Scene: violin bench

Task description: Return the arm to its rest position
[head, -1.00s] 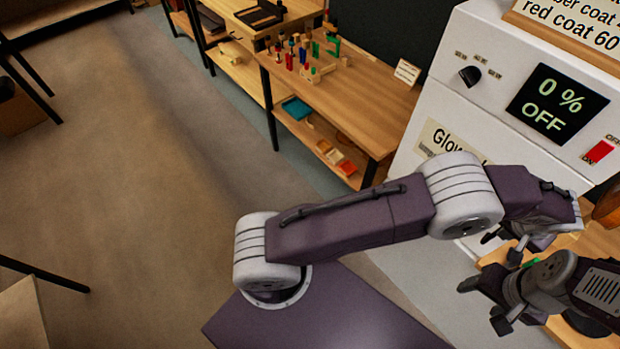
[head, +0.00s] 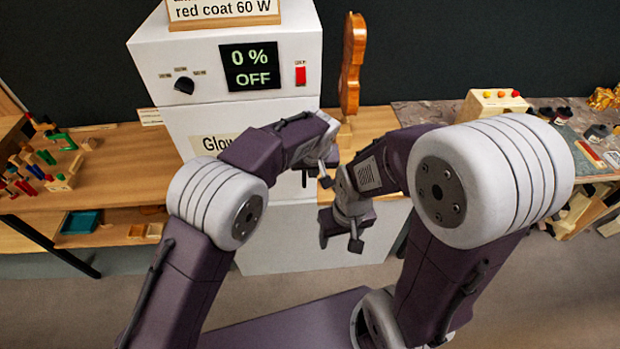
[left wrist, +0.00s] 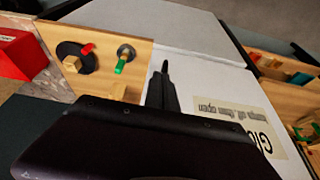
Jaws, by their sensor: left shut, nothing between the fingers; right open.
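My left arm reaches in from the left in the head view. Its gripper (head: 326,172) is beside the front of the white cabinet and is partly hidden by the arm links. In the left wrist view the left fingers (left wrist: 161,88) show as one dark narrow shape, shut with nothing between them. The two grippers are close together.
The white cabinet (head: 228,120) has a display reading 0 % OFF and a red switch (head: 300,74). A violin (head: 352,62) stands upright behind my arms. Benches with small parts are at left (head: 120,165) and right (head: 560,100). A teal tray (head: 80,222) lies on the left lower shelf.

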